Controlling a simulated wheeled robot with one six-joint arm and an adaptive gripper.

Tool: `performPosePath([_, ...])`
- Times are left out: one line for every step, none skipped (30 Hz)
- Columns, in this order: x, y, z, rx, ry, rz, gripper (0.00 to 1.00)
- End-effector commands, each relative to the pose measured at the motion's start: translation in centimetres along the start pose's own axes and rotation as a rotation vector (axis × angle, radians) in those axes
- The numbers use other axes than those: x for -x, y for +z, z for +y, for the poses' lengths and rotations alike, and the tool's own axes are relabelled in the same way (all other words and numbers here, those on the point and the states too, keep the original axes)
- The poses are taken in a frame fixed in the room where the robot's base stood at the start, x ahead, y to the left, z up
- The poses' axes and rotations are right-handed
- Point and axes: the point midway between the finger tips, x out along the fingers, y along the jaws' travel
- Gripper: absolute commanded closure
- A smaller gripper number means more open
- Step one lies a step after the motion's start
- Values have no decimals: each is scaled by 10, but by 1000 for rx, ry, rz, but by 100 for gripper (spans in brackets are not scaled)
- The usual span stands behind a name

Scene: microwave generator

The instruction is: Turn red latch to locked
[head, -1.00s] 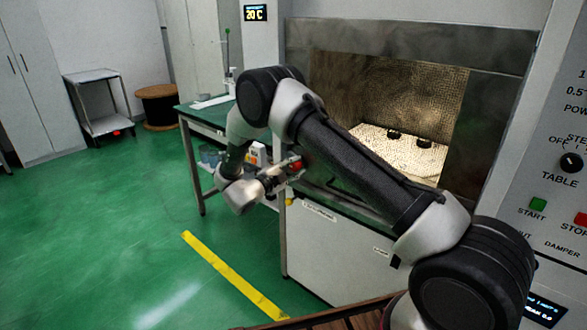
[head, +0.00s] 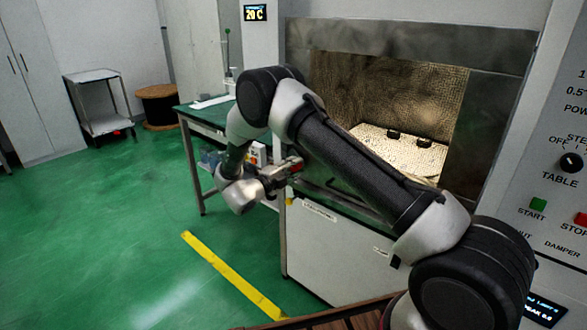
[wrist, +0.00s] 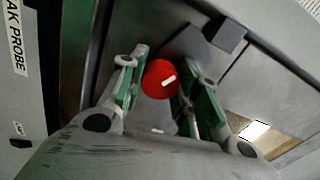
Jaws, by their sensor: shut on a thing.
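The red latch (wrist: 160,79) is a round red knob with a short white mark, seen in the wrist view. The mark is tilted, rising to the right. My gripper (wrist: 159,86) has its two green-padded fingers on either side of the knob, shut on it. In the head view my gripper (head: 288,170) is at the left side of the microwave chamber's front. There the latch is mostly hidden by the fingers.
The chamber (head: 390,95) is open to view, with a pale lit floor and small dark objects inside. A green-topped table (head: 207,117) stands behind my gripper. A control panel (head: 560,200) is at the right.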

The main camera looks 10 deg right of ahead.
Motion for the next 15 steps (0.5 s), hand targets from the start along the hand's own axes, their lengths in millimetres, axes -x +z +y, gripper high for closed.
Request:
performPosePath([1,0,1,2,2,0,92])
performPosePath([1,0,1,2,2,0,92])
performPosePath([1,0,1,2,2,0,92])
performPosePath([1,0,1,2,2,0,92])
performPosePath([1,0,1,2,2,0,92])
performPosePath([1,0,1,2,2,0,61])
performPosePath([1,0,1,2,2,0,55])
performPosePath([1,0,1,2,2,0,50])
performPosePath([0,0,1,2,2,0,45])
performPosePath([0,0,1,2,2,0,45])
performPosePath([0,0,1,2,2,0,45])
performPosePath([0,0,1,2,1,0,45])
performPosePath([0,0,1,2,1,0,45])
performPosePath([0,0,1,2,1,0,45])
performPosePath([0,0,1,2,1,0,45])
